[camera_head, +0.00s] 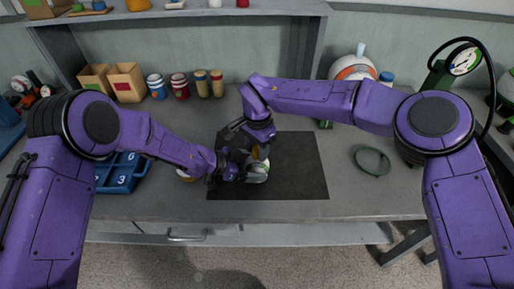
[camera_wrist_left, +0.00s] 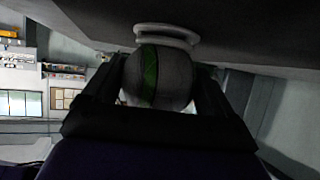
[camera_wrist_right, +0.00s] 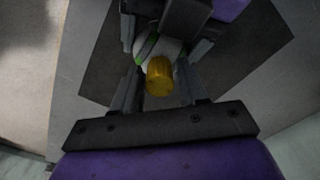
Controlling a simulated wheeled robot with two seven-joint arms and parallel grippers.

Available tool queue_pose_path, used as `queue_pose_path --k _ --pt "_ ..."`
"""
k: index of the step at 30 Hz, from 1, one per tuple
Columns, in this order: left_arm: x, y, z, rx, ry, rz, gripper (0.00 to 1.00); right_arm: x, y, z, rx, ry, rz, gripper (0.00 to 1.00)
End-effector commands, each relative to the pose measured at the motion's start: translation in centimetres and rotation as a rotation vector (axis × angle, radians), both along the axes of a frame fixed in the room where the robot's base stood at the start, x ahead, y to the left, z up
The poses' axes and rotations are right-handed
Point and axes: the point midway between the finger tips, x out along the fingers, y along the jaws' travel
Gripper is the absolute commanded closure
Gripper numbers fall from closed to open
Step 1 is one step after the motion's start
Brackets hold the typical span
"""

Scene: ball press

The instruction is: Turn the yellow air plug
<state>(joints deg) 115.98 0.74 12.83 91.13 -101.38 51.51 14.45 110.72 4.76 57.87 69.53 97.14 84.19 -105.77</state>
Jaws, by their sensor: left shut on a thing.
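A pale grey ball with a green stripe (camera_wrist_left: 155,78) is between the fingers of my left gripper (camera_wrist_left: 160,85), which is shut on it. In the head view the ball (camera_head: 256,174) is low over the dark mat, partly hidden by my left gripper (camera_head: 243,168). The yellow air plug (camera_wrist_right: 160,76) stands out from the ball in the right wrist view. My right gripper (camera_wrist_right: 165,88) is open, its fingers on either side of the plug with a gap showing. I cannot tell whether a finger touches it. A white ring (camera_wrist_left: 167,34) is against the ball in the left wrist view.
The dark mat (camera_head: 300,170) covers the middle of the grey table. A pressure gauge (camera_head: 464,62) stands back right. Boxes (camera_head: 127,82) and jars line the back.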

Motion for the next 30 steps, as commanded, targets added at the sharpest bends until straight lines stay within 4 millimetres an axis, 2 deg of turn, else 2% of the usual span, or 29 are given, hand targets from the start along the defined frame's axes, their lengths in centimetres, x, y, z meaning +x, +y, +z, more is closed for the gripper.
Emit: queue_pose_path --k 1,3,4,17,30 --pt "-0.04 0.01 -0.07 0.001 0.0 0.0 0.34 0.0 0.0 0.01 0.0 0.0 0.0 0.75" --pt "-0.04 0.01 -0.07 0.001 0.001 -0.001 0.34 0.01 -0.01 0.02 0.0 0.0 0.0 0.98" --pt "-0.04 0.01 -0.07 0.001 0.001 -0.001 0.34 0.01 -0.01 0.02 0.0 0.0 0.0 1.0" --pt "-0.06 0.01 -0.08 0.002 0.001 -0.001 0.34 0.01 0.01 0.08 0.001 0.001 -0.081 1.0" --pt "-0.06 0.04 -0.12 0.003 0.001 -0.001 0.34 0.01 0.06 0.14 0.003 0.004 -0.45 1.0"
